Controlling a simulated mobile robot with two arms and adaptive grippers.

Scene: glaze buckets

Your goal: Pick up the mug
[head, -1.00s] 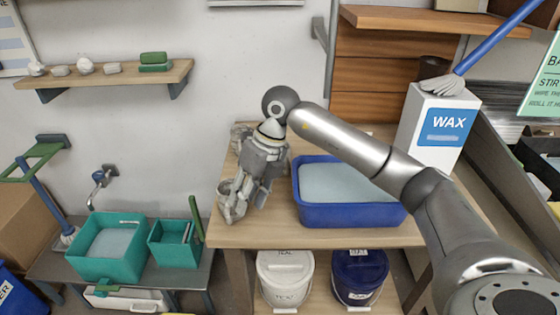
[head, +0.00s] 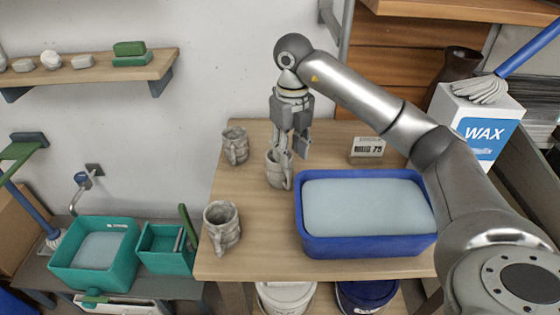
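Three grey, marbled mugs stand upright on the wooden table (head: 262,250). One mug (head: 222,229) is near the table's front left corner, one (head: 235,146) is at the back left, and one (head: 275,172) is just left of the blue tub. My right gripper (head: 293,156) points down over this last mug, with its fingers apart. One finger overlaps the mug's rim in the picture; I cannot tell whether it is inside or in front of it. The mug still stands on the table. My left gripper is out of view.
A blue tub (head: 301,236) of pale liquid stands right of the mugs. A small lettered sign (head: 367,149) is behind it. A white wax box (head: 485,138) stands at the right. Lidded buckets (head: 288,296) sit below. The table between the left mugs is clear.

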